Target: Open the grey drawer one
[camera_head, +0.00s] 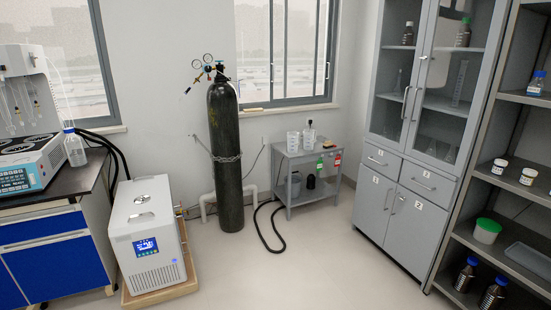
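A grey cabinet (400,200) stands at the right against the back wall. Two drawers sit side by side across its middle. The left drawer (381,166) and the right drawer (428,179) each have a horizontal metal handle and look shut. A small label shows on the left drawer, but its number is too small to read surely. Below are two shut doors with upright handles, the left door (372,205) and the right door (412,225). Above are two shut glass doors with bottles and glassware behind them. My gripper is not in view.
Open floor (290,265) lies before the cabinet. A grey side table (300,192) with beakers stands left of it, then a dark gas cylinder (225,150) with a black hose on the floor. A white chiller (150,240) stands further left. Open shelving (500,240) stands close on the right.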

